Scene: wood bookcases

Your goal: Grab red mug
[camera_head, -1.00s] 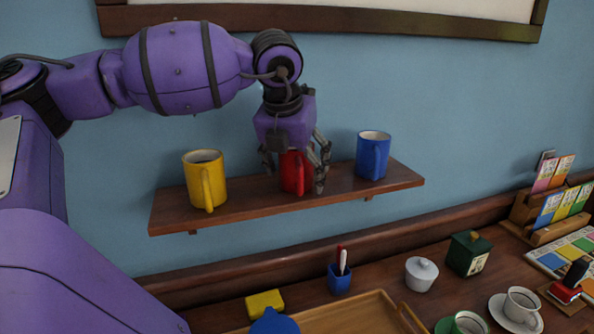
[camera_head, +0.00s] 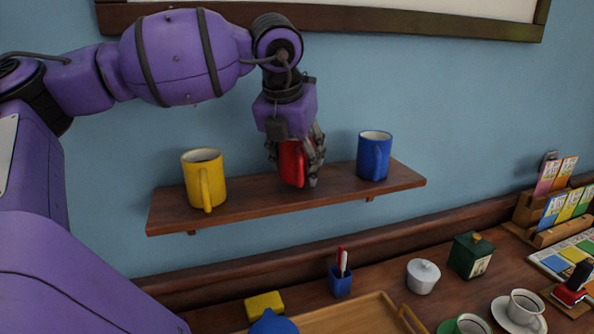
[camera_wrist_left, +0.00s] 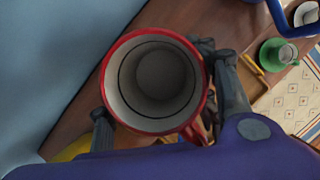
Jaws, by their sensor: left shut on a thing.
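The red mug (camera_head: 291,163) is upright between the fingers of my left gripper (camera_head: 295,165), which is shut on it from above. In the head view the mug appears just above the wooden wall shelf (camera_head: 250,199), but I cannot tell whether its base is clear of it. The left wrist view looks down into the empty mug (camera_wrist_left: 155,80), with a finger on each side and its handle at the lower right. My right gripper is not in view.
A yellow mug (camera_head: 205,180) stands on the shelf to the left and a blue mug (camera_head: 374,156) to the right.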

